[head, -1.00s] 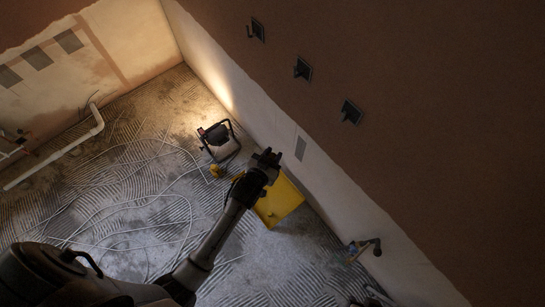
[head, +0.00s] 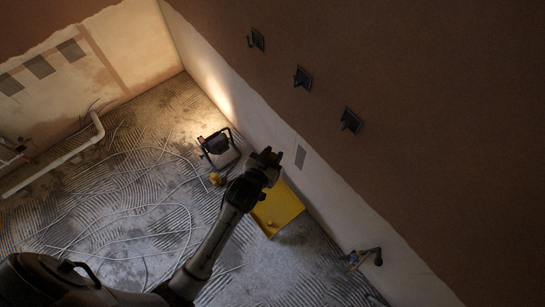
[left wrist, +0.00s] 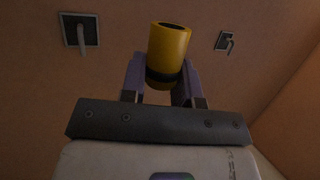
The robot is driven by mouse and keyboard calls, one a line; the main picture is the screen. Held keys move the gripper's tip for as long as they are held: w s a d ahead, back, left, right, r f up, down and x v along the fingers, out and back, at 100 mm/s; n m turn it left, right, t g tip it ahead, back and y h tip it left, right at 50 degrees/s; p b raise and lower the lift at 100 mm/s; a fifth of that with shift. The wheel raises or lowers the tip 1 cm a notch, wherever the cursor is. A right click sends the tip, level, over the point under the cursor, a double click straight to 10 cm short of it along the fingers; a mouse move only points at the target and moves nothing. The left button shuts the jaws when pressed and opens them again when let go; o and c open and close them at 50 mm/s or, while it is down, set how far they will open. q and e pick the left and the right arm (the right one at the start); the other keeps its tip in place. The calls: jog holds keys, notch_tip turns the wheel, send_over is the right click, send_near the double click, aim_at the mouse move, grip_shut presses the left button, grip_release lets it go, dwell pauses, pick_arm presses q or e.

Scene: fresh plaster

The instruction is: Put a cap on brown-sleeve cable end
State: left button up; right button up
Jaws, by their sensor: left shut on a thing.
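My left gripper (head: 272,155) is shut on a yellow cap (left wrist: 168,52), a short cylinder with a dark open end and a dark lower band. In the left wrist view it stands upright between the fingers (left wrist: 163,80), its open end away from the palm. Cable ends stick out of three dark wall boxes in the head view: upper left (head: 257,39), middle (head: 302,77) and lower right (head: 350,121). Two boxes show in the left wrist view, left (left wrist: 81,34) and right (left wrist: 226,41). The cap is apart from both. Sleeve colours are too dark to tell. My right gripper is out of view.
A yellow tray (head: 284,211) lies on the floor by the wall, beyond my left arm. A work lamp (head: 219,149) stands near the corner, with a small yellow thing (head: 216,179) beside it. Loose cable and a white pipe (head: 52,164) lie at left. The wall face is clear between the boxes.

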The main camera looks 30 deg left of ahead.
aim_at(272, 155)
pick_arm(q)
notch_tip(272, 155, up, 18)
dwell(2.1)
jog(key=shift+r, duration=0.15)
dwell(0.9)
